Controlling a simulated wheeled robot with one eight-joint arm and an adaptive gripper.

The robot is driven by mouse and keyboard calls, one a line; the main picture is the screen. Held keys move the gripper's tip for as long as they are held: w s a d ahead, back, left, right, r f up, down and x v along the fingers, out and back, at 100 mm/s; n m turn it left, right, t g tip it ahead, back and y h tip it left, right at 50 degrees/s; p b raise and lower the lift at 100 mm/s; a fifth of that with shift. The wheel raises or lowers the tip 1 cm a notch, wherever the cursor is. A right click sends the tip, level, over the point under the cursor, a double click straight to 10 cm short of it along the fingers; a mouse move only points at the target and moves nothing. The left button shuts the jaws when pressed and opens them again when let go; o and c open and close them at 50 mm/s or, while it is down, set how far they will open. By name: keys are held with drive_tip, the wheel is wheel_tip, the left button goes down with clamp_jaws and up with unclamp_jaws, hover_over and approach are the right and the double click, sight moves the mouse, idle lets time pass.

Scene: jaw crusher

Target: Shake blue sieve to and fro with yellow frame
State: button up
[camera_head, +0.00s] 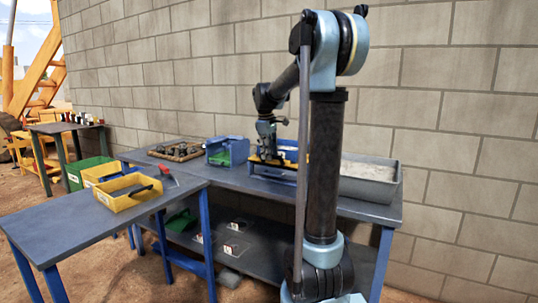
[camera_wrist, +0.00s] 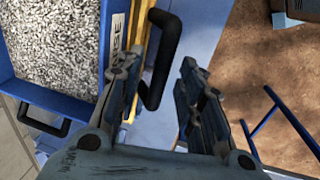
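The blue sieve (camera_wrist: 55,97), filled with grey gravel, shows at the upper left of the wrist view. A strip of the yellow frame (camera_wrist: 136,22) runs along its side, with a black handle (camera_wrist: 166,48) beside it. My gripper (camera_wrist: 160,68) is open, with one finger on each side of the handle; I cannot tell whether either touches it. In the head view my gripper (camera_head: 266,132) is over the yellow frame (camera_head: 262,160) on the back table, and my arm hides part of the sieve (camera_head: 287,156).
A grey tray of pale material (camera_head: 368,183) stands at the right end of the back table (camera_head: 216,177). A blue bin (camera_head: 227,152) and a wooden tray of rocks (camera_head: 176,150) stand to the left.

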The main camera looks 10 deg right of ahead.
drive_tip(key=shift+f, duration=0.1)
clamp_jaws()
drive_tip(key=shift+w+d, duration=0.55)
drive_tip(key=shift+w, duration=0.25)
drive_tip(key=shift+w+d, duration=0.55)
drive_tip(key=shift+w, duration=0.2)
drive_tip(key=shift+w+d, duration=0.55)
drive_tip(key=shift+w, duration=0.25)
unclamp_jaws()
wheel_tip(320, 180, up, 12)
drive_tip(key=s+a, duration=0.1)
drive_tip(key=s, duration=0.1)
drive_tip(key=shift+a+f, duration=0.15)
drive_tip(key=shift+a, duration=0.05)
